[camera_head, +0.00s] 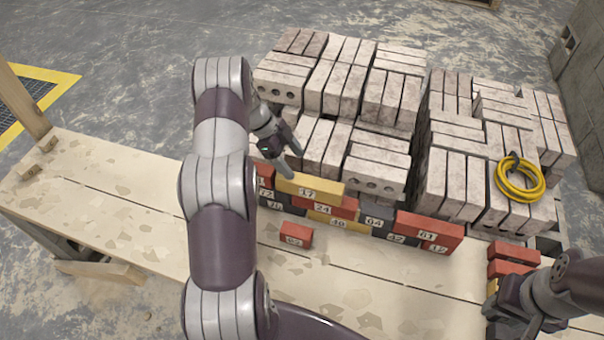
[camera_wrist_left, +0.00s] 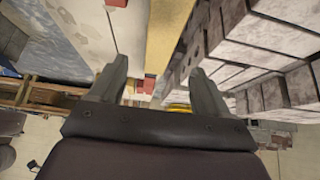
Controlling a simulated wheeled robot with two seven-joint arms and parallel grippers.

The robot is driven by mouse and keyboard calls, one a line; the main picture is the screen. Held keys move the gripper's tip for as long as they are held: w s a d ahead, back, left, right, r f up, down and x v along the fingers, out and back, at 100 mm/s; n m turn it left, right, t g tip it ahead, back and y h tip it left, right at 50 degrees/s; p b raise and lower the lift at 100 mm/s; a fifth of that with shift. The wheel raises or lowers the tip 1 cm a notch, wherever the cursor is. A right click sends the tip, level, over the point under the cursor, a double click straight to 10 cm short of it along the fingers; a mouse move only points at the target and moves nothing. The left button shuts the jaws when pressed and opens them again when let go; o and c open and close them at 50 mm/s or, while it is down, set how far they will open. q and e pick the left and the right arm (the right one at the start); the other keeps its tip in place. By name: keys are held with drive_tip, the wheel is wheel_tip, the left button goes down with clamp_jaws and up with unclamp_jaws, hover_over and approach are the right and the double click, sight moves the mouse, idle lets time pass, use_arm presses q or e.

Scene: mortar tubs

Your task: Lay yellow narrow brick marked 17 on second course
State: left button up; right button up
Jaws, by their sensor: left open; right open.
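The yellow narrow brick marked 17 (camera_head: 318,189) lies on top of the brick row, above the red brick marked 24 (camera_head: 340,210). Its number faces the front. My right gripper (camera_head: 512,310) is open at the lower right, beside a small stack of red bricks (camera_head: 512,258).
Several red, dark and yellow bricks form the row, with the red brick marked 61 (camera_head: 427,231) at its right. A loose red brick (camera_head: 296,235) lies in front on the wooden platform (camera_head: 110,200). Stacked grey blocks (camera_head: 325,145) stand close behind; a yellow hose coil (camera_head: 520,197) lies on them.

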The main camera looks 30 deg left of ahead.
use_arm(q)
drive_tip(key=w+d+r+n+t+y, duration=0.4)
drive_tip(key=w+d+r+n+t, duration=0.35)
drive_tip(key=r, duration=0.55)
drive_tip(key=s+d+n+g+y, duration=0.1)
drive_tip(key=s+d+n+g, duration=0.3)
drive_tip(key=s, duration=0.9)
drive_tip(key=s+d+n+g+y, duration=0.1)
drive_tip(key=s+d+n+g, duration=0.2)
drive_tip(key=s, duration=1)
drive_tip(key=d+g, duration=0.1)
drive_tip(key=d, duration=0.2)
drive_tip(key=shift+d+f+n, duration=0.3)
drive_tip(key=shift+n, duration=0.05)
